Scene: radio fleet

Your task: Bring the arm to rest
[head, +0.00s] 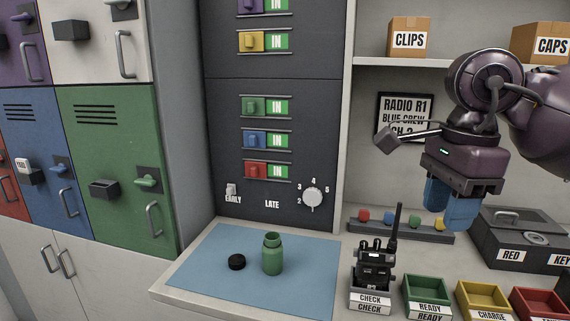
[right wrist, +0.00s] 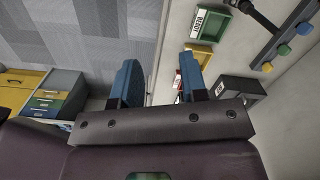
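My right gripper (head: 452,212) hangs in the air at the right of the head view, fingers pointing down, above the back of the counter (head: 335,240). In the right wrist view its two blue fingers (right wrist: 160,80) stand apart with nothing held between them, so it is open and empty. A black handheld radio (head: 374,266) stands upright in the tray marked CHECK (head: 370,298), below and left of the gripper. My left gripper is not in view.
A green open bottle (head: 272,255) and a black cap (head: 236,262) sit on the blue mat (head: 210,265). Green (head: 428,292), yellow and red trays line the counter's front right. A dark box marked RED (head: 515,240) stands behind them. A shelf (head: 450,62) holds boxes.

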